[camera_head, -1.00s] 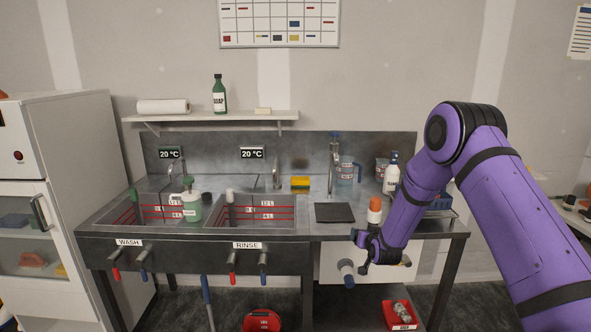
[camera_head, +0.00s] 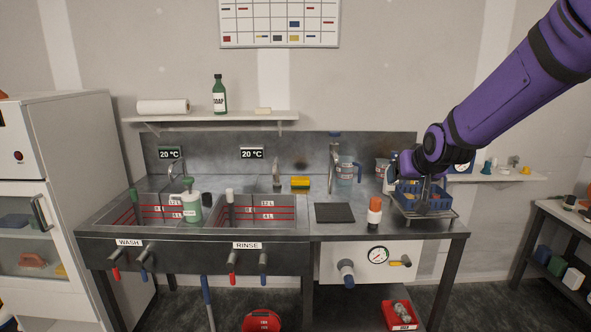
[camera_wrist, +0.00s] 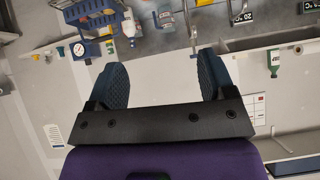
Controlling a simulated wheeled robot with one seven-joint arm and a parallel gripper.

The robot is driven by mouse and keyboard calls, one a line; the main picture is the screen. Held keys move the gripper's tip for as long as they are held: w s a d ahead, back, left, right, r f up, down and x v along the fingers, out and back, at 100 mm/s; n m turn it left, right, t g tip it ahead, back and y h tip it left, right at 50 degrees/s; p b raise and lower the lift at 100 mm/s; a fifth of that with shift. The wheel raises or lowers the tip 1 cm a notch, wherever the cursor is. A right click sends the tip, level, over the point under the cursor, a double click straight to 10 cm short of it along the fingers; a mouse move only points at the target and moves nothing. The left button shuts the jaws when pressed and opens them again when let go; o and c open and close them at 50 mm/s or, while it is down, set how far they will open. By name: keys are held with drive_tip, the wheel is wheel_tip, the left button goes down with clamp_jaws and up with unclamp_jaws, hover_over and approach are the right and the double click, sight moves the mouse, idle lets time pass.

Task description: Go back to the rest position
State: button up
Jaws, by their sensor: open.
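My gripper (camera_head: 397,165) is at the right of the bench, with my purple arm reaching in from the upper right. In the head view it overlaps the area above the blue rack (camera_head: 424,201); the exact gap cannot be told. In the wrist view the two dark fingers of my gripper (camera_wrist: 160,78) stand wide apart with nothing between them. The wrist view is turned over, with the blue rack (camera_wrist: 97,12) at the upper left.
An orange-capped bottle (camera_head: 374,213) stands by the bench's front edge. A white bottle (camera_head: 389,183), partly hidden, and a measuring jug (camera_head: 346,173) stand behind. Two sinks (camera_head: 160,208) fill the left. A wall shelf (camera_head: 215,117) holds a green soap bottle (camera_head: 219,96).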

drive_tip(key=s+d+r+g, duration=0.1)
drive_tip(key=s+r+g, duration=0.1)
drive_tip(key=s, duration=1.6)
drive_tip(key=s+d+r+g, duration=0.2)
drive_tip(key=s+r, duration=0.2)
drive_tip(key=s, duration=1.4)
drive_tip(key=shift+r+g+h, duration=0.3)
drive_tip(key=shift+r, duration=0.05)
drive_tip(key=shift+c, duration=0.3)
